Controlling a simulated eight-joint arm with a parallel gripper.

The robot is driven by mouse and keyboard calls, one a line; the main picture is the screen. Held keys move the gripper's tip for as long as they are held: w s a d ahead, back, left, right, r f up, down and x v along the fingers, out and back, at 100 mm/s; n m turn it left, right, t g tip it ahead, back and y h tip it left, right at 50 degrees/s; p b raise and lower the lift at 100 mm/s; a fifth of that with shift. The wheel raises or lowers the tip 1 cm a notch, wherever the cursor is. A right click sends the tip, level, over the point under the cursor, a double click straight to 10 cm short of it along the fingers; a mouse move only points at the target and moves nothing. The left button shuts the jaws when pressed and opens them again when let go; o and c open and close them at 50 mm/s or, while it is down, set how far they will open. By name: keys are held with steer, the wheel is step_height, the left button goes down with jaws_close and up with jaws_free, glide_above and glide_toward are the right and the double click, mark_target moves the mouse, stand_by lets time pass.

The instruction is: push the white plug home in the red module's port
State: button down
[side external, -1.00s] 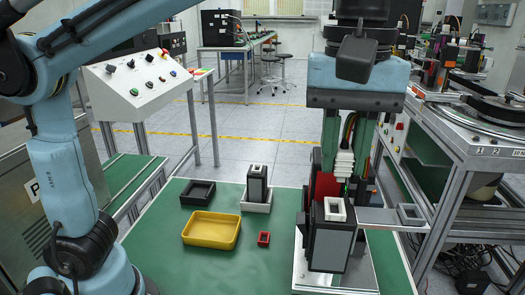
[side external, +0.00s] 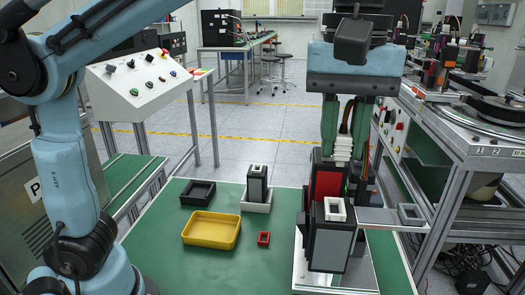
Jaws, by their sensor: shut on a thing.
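The white plug (side external: 343,150) sits between the fingers of my gripper (side external: 343,146), which is shut on it. Thin coloured wires run up from the plug. The red module (side external: 328,184) stands upright behind the front dark module (side external: 331,243) in the frame at the right of the green table. The plug appears at the upper right edge of the red module. Its lower end and the port are not clearly visible, so I cannot tell whether they touch.
The frame's pale base plate (side external: 307,272) is at the table's front right. A grey bracket (side external: 390,215) sticks out to the right. A yellow tray (side external: 211,231), black tray (side external: 198,193), small red box (side external: 263,239) and another dark module (side external: 257,183) stand left.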

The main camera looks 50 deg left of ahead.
steer(key=shift+w+a, duration=1)
steer(key=shift+a, duration=0.15)
steer(key=shift+w+a, duration=0.95)
steer(key=shift+a, duration=0.2)
steer(key=shift+f, duration=1)
stand_by(0.5)
steer(key=c, duration=0.8)
jaws_free()
steer(key=shift+c, duration=0.2)
steer(key=shift+r, duration=0.1)
step_height(320, 180, up, 7)
steer(key=shift+r, duration=0.15)
